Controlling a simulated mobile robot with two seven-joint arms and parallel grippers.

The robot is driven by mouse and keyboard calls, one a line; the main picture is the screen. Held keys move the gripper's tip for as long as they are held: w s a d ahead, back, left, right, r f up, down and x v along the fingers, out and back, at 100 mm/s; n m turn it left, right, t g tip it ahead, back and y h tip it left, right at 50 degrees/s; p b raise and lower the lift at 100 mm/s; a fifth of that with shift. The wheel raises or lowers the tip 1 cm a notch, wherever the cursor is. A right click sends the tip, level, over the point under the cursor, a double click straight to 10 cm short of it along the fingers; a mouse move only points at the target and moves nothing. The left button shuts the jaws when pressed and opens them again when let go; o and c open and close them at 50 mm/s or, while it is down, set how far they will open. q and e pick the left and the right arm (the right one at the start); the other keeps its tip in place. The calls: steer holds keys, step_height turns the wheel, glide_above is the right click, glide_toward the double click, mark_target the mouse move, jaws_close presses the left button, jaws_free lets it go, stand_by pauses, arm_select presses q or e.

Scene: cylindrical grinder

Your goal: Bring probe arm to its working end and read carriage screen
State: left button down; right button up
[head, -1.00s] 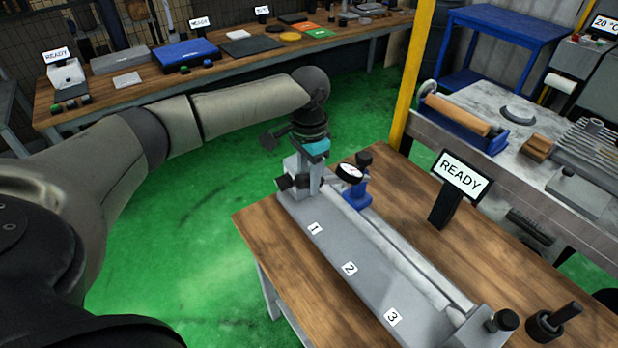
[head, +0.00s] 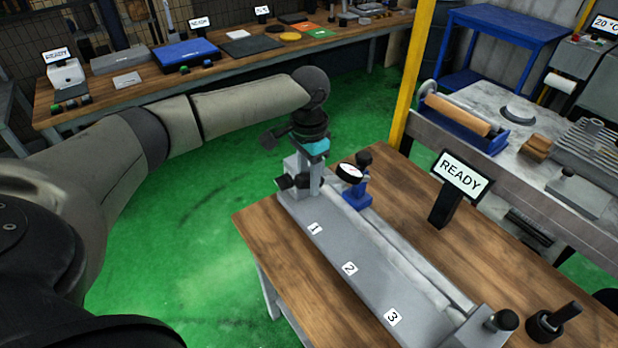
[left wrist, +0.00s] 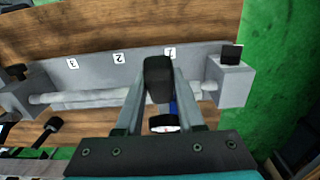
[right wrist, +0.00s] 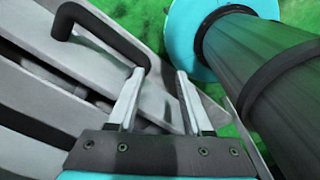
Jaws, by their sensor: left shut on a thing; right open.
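On the wooden bench stands a grey fixture (head: 350,265) marked 1, 2 and 3, with a long rod between its end blocks. A blue stand (head: 357,195) with a round white-faced dial (head: 349,173) is near mark 1. My left gripper (head: 315,183) points down at that end. In the left wrist view its fingers are shut on a black handle (left wrist: 158,80), with the dial (left wrist: 165,122) partly hidden behind the gripper. I cannot tell how the handle joins the stand. The carriage screen (head: 461,175) reads READY. My right gripper (right wrist: 163,100) is open and empty, away from the fixture.
A black knobbed piece (head: 553,320) stands at the bench's right. Behind are a yellow post (head: 412,75), a grey machine table (head: 500,100) and a long back bench (head: 110,105) with several items and screens. Green floor (head: 190,230) lies open left of the bench.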

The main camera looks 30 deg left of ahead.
arm_select(q)
steer(key=shift+f, duration=0.1)
steer(key=shift+s+a+f+t+p, duration=0.2)
steer(key=shift+s+f+t+p, duration=0.25)
steer(key=shift+f+p, duration=0.2)
step_height(320, 180, down, 9)
steer(key=s+t+h+b, duration=0.1)
steer(key=t+h, duration=0.1)
steer(key=t, duration=0.2)
steer(key=shift+s+a, duration=0.35)
steer(key=shift+s, duration=0.05)
steer(key=shift+f+t, duration=0.1)
steer(key=shift+t, duration=0.15)
steer(key=c, duration=0.9)
jaws_free()
steer(key=o, duration=0.3)
steer(key=shift+w, duration=0.1)
steer(key=shift+o, duration=0.4)
